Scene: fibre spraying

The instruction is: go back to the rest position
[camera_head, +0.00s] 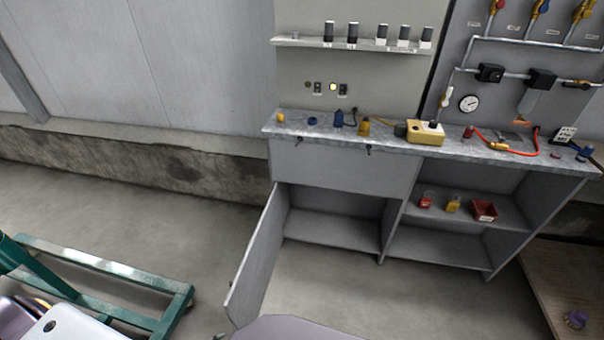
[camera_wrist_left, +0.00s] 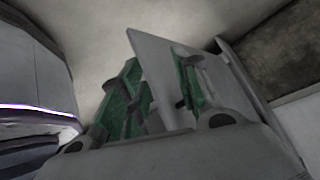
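Neither gripper can be made out in the head view. My right gripper is in no view.
A grey workbench (camera_head: 345,168) stands ahead, with small items on its top and red and yellow containers on a lower shelf. A teal metal frame (camera_head: 105,277) stands at lower left. A wooden surface (camera_head: 545,280) lies at right.

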